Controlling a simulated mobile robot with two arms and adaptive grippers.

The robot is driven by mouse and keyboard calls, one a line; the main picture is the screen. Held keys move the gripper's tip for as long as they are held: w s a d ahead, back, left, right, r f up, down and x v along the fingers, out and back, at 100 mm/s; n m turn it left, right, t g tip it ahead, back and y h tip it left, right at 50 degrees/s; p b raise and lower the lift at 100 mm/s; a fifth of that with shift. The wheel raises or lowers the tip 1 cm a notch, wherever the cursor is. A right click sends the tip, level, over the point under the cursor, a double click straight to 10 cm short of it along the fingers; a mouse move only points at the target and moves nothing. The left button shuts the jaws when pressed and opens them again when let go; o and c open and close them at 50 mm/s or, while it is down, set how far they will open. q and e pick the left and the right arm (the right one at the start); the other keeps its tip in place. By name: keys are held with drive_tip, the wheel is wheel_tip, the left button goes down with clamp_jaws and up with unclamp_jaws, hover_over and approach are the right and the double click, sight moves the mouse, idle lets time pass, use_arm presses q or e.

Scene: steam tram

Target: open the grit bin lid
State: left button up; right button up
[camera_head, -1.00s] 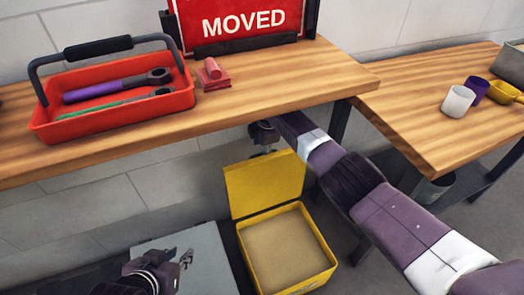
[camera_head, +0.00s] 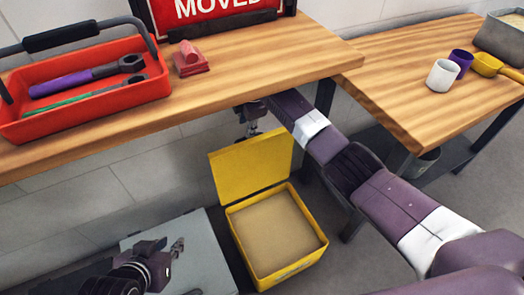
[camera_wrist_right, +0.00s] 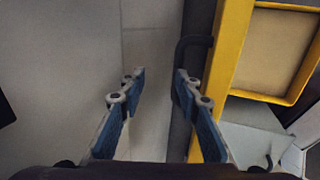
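The yellow grit bin (camera_head: 277,240) stands on the floor below the bench, full of sand-coloured grit. Its yellow lid (camera_head: 250,168) is raised, leaning back at the rear edge. My right gripper (camera_head: 249,128) is behind the lid's top edge, partly hidden by it. In the right wrist view my right gripper (camera_wrist_right: 159,74) has its fingers apart with nothing between them; the bin's yellow frame (camera_wrist_right: 222,75) and a dark handle-like bar (camera_wrist_right: 186,48) are beside the right finger. My left gripper (camera_head: 176,252) is low at left, above a grey surface, its finger opening unclear.
A wooden bench (camera_head: 290,58) overhangs my right arm and carries a red tool caddy (camera_head: 90,112), a red stamp-like block (camera_head: 190,60) and a red sign (camera_head: 225,8). A second table (camera_head: 430,95) at right holds a white cup (camera_head: 442,76), a purple cup (camera_head: 461,62) and a yellow scoop (camera_head: 488,64).

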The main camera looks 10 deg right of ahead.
drive_tip(key=s+d, duration=0.3)
drive_tip(key=s, duration=0.8)
drive_tip(key=shift+s+d, duration=0.15)
drive_tip(key=shift+s, duration=0.35)
